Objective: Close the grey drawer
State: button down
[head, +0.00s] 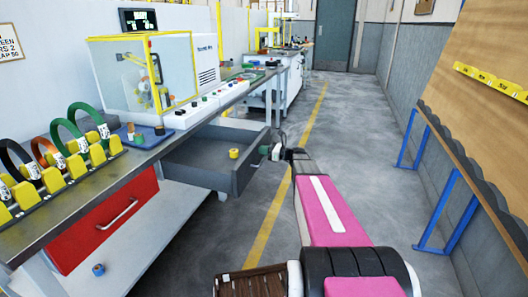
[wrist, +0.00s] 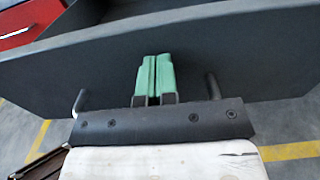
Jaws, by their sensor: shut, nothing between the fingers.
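The grey drawer (head: 243,172) stands pulled out from under the workbench, with its inside showing. Its front panel (wrist: 240,55) fills much of the wrist view. My gripper (head: 276,152) is outside the drawer, at the front panel. In the wrist view its green fingers (wrist: 153,75) are together and empty, pointing at the panel between the two ends of the drawer's handle (wrist: 213,84). The middle of the handle is hidden behind my gripper. I cannot tell whether the fingertips touch the panel.
A small yellow roll (head: 234,153) lies in the drawer. A red drawer (head: 104,222) is shut at the left. Colored coils (head: 88,121) stand on the workbench (head: 122,172) above. A board on blue legs (head: 447,205) stands at right. The floor between is clear.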

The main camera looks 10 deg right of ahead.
jog(key=x, duration=3.7)
jog(key=shift+w+a, duration=0.1)
